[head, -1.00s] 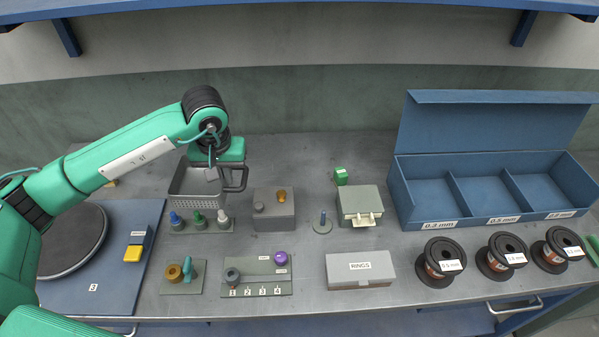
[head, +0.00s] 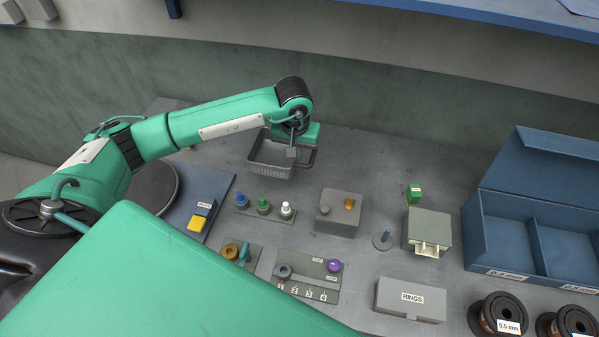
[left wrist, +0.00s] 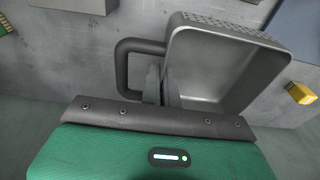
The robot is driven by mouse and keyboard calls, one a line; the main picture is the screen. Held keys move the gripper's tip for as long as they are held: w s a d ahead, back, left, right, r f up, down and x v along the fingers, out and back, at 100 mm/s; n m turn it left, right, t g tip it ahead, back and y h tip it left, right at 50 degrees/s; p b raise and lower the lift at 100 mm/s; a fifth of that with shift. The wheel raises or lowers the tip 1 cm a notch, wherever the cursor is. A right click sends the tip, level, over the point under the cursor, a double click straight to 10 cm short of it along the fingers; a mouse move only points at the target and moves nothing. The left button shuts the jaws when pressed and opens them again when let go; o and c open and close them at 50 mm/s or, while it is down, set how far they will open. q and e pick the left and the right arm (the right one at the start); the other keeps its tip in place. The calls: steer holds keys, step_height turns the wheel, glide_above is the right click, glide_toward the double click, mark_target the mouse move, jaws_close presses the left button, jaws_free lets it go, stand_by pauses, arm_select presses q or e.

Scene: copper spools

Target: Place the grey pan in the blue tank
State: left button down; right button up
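The grey pan (head: 270,158) is a perforated rectangular basin with a dark loop handle on its right, at the back of the bench in the head view. My left gripper (head: 291,153) points down at its handle side. In the left wrist view the pan (left wrist: 215,70) fills the upper middle. The left fingers (left wrist: 163,85) are close together there, at the wall beside the handle, and appear shut on it. The fingertips are partly hidden by the pan. My right gripper is not in view.
An open blue compartment box (head: 500,262) stands at the right. A row of coloured knobs (head: 263,205) is just in front of the pan. A grey box (head: 339,214), a RINGS box (head: 410,299) and spools (head: 497,314) occupy the bench. A blue board (head: 214,192) lies left.

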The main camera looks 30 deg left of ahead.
arm_select(q)
step_height(320, 180, down, 6)
steer(key=shift+s+r+p, duration=0.1)
steer(key=shift+r+p, duration=0.15)
steer(key=shift+p, duration=0.5)
steer(key=shift+f, duration=0.65)
step_height(320, 180, down, 4)
steer(key=shift+r+p, duration=0.25)
steer(key=shift+p, duration=0.5)
steer(key=shift+f, duration=0.25)
steer(key=shift+f, duration=0.1)
steer(key=shift+f, duration=0.1)
steer(key=c, duration=1.7)
jaws_free()
